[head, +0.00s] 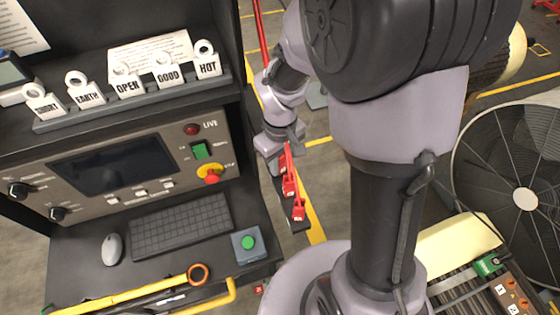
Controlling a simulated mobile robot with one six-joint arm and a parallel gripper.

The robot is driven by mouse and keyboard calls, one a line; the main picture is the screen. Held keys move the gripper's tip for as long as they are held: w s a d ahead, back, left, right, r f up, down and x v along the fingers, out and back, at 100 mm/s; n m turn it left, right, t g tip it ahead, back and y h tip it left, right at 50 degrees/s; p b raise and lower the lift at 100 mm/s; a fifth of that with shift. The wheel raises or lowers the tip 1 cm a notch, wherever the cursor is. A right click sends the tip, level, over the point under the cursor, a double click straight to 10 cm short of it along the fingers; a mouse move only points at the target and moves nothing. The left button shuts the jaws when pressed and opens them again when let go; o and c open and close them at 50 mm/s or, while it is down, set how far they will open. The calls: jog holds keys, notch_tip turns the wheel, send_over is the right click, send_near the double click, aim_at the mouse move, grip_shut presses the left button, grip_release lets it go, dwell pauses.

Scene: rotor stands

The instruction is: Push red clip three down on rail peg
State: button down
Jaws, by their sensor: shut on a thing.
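My gripper (279,147) is at the upper end of a dark rail (282,193), seen in the head view from above and behind. It is shut on a red clip (287,161), the one farthest from the camera; its jaws partly cover it. Two more red clips stand along the rail: a middle one (289,185) and a nearest one (298,210). The pegs are hidden, so I cannot tell how far down the held clip sits. I cannot read any numbers on the clips.
Left of the rail is a console with a screen panel (110,165), keyboard (180,226), mouse (112,249) and green button box (247,242). White tags (128,84) stand on a ledge above. A large fan (515,180) is at right. Yellow-marked floor lies beside the rail.

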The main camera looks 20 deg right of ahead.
jog(key=shift+f, duration=0.2)
jog(key=c, duration=1.1)
grip_release()
jog(key=shift+r, duration=0.1)
